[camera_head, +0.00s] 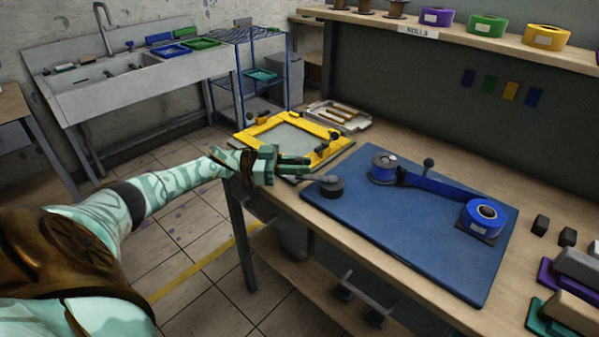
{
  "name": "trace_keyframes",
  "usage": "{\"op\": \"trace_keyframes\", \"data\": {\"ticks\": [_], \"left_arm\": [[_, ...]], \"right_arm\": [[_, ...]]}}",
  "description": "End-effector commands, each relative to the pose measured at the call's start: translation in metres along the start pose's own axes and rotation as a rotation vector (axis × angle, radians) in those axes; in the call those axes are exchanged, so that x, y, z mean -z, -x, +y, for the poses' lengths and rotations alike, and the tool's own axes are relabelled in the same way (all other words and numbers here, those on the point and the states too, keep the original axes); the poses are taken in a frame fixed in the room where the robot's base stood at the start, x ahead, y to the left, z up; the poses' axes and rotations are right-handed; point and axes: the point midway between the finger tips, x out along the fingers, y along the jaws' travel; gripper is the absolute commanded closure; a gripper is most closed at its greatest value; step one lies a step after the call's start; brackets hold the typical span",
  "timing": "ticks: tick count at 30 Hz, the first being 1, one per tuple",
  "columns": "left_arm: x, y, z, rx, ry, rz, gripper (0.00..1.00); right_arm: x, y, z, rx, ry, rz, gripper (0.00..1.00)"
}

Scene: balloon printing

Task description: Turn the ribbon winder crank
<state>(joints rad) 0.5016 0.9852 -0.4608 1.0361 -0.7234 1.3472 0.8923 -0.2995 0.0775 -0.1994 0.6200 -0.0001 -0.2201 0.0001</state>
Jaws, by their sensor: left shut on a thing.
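My left gripper (292,164) is at the near left corner of the blue mat (430,262), with its green fingers close together. It is shut on what looks like the ribbon winder crank, mostly hidden by the fingers. A thin dark bar runs from beside the fingers to a dark round hub (331,187) on the mat's left edge. A grey-rimmed spool (383,167) stands on the mat. A flat blue ribbon (437,184) runs from it to a blue ribbon roll (486,216) at the right. My right gripper is not in view.
A yellow frame (243,137) lies on the bench just behind my left gripper, with a metal tray (352,111) behind it. A short post with a dark knob (428,163) stands behind the ribbon. Stamp-like blocks (578,266) sit at the right edge.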

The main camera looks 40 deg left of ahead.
Motion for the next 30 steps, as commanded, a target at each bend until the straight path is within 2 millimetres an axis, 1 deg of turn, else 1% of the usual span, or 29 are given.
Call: {"op": "trace_keyframes", "data": {"ticks": [3, 18, 19, 20, 21, 30], "left_arm": [[-0.0006, -0.0003, -0.0028, 0.002, -0.002, -0.001, 1.0], [0.0007, -0.0006, -0.0035, 0.001, -0.002, 0.001, 1.0], [0.0007, -0.0006, -0.0035, 0.001, -0.002, 0.001, 0.71], [0.0007, -0.0006, -0.0034, 0.001, -0.002, 0.001, 0.62], [0.0006, -0.0006, -0.0034, 0.001, -0.001, 0.001, 0.59], [0.0001, 0.002, -0.0033, 0.0, 0.0, 0.0, 0.59]], "right_arm": [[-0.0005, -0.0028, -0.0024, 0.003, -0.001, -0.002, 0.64], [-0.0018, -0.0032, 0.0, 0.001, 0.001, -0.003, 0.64], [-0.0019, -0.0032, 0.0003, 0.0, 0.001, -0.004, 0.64], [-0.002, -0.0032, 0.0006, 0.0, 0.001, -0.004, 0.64], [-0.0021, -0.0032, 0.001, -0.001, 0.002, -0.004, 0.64], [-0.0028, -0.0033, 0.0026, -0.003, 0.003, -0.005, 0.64]]}}
